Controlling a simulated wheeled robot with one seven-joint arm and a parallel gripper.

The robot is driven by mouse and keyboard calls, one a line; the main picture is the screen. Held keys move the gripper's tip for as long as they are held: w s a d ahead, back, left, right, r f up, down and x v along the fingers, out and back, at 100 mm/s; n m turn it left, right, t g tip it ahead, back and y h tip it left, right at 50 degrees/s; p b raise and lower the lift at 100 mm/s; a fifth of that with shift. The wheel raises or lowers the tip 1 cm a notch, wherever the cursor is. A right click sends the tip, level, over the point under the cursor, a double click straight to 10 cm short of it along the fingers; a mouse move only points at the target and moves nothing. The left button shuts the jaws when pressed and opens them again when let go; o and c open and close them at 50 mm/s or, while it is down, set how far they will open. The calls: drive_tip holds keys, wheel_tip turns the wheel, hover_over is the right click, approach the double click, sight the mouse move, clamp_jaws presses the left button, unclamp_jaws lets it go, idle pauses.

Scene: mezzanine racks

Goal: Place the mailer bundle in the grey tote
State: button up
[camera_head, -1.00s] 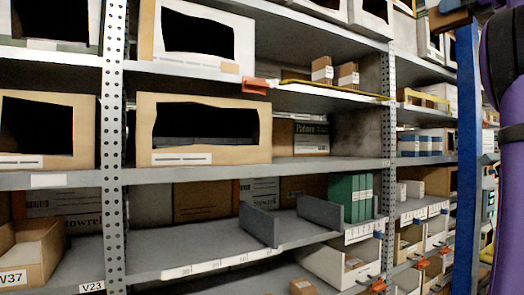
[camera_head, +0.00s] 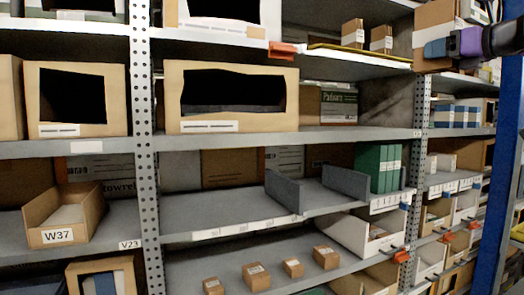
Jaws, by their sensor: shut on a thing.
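My gripper (camera_head: 441,48) is at the upper right, at the end of a purple and black arm link. It is shut on a brown, block-like bundle (camera_head: 432,18), which I take to be the mailer bundle. The bundle is held upright in front of the rack post, with part of it behind the blue-tipped gripper. I cannot make out a grey tote for certain. Two grey upright panels, a left one (camera_head: 285,191) and a right one (camera_head: 346,181), stand on the middle shelf, apart from and below my gripper.
A perforated rack post (camera_head: 143,120) and a blue post (camera_head: 497,210) stand upright. Green binders (camera_head: 377,167) are right of the panels. A bin marked W37 (camera_head: 75,222) is at the left. Small boxes (camera_head: 256,277) sit on the lower shelf. The shelf left of the panels is clear.

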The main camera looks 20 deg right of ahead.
drive_tip(key=w+a+f, duration=0.9)
drive_tip(key=f, duration=1)
drive_tip(key=w+a+f+n+y, duration=0.1)
drive_tip(key=w+a+f, duration=0.8)
drive_tip(key=f, duration=1)
drive_tip(key=w+a+f+y, duration=0.1)
drive_tip(key=w+a+f, duration=0.8)
drive_tip(key=f, duration=1)
drive_tip(key=shift+w+a+f+n+g, duration=0.15)
drive_tip(key=shift+a+n+g, duration=0.15)
drive_tip(key=shift+a, duration=0.2)
